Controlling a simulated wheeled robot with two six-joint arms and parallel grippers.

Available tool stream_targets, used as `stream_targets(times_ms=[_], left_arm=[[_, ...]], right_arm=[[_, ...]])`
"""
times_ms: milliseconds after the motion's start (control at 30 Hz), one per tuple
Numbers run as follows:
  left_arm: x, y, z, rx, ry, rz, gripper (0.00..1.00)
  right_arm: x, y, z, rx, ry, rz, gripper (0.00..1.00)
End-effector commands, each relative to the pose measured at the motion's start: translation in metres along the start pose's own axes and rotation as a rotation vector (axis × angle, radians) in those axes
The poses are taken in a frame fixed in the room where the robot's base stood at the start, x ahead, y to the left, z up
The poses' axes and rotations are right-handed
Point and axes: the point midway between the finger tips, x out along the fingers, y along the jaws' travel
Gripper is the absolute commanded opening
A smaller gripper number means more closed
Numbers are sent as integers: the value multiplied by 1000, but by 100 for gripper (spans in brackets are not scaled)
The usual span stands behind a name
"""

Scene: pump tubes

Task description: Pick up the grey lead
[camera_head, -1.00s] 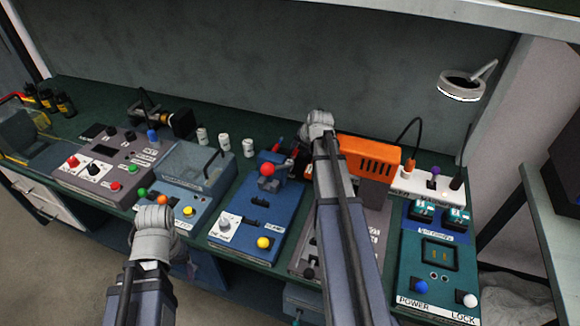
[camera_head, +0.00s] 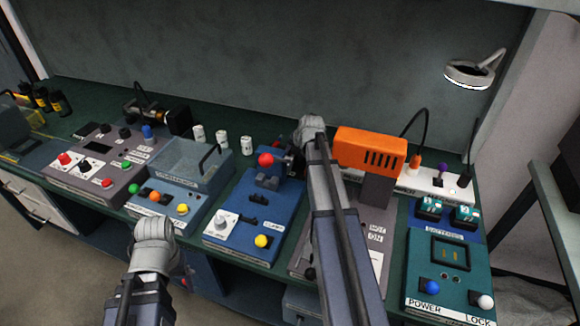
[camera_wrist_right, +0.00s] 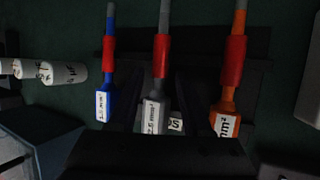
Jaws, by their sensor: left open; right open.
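The grey lead (camera_wrist_right: 155,112) shows in the right wrist view, with a red sleeve and a white label. It lies on a dark holder (camera_wrist_right: 198,45) between a blue lead (camera_wrist_right: 109,75) and an orange lead (camera_wrist_right: 229,95). My right gripper (camera_wrist_right: 164,98) is open, its dark fingers faintly visible on either side of the grey lead; contact cannot be told. In the head view my right wrist (camera_head: 312,130) covers the grey lead. My left wrist (camera_head: 154,245) is in front of the bench, far from the leads; its fingers are hardly visible.
An orange device (camera_head: 368,152) stands close to the right of my right arm. A blue box with a red knob (camera_head: 266,160) stands to its left. White cylinders (camera_head: 222,142) stand further left. A teal power box (camera_head: 448,275) is at the right.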

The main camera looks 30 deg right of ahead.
Motion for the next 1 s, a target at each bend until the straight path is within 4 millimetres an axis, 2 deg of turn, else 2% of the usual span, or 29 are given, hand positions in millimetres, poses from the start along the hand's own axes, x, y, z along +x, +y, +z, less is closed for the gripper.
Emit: stream_targets(times_ms=[200,633,1000], left_arm=[[0,0,0,0,0,0,73],[0,0,0,0,0,0,73],[0,0,0,0,0,0,73]], right_arm=[[0,0,0,0,0,0,49],[0,0,0,0,0,0,0],[0,0,0,0,0,0,0]])
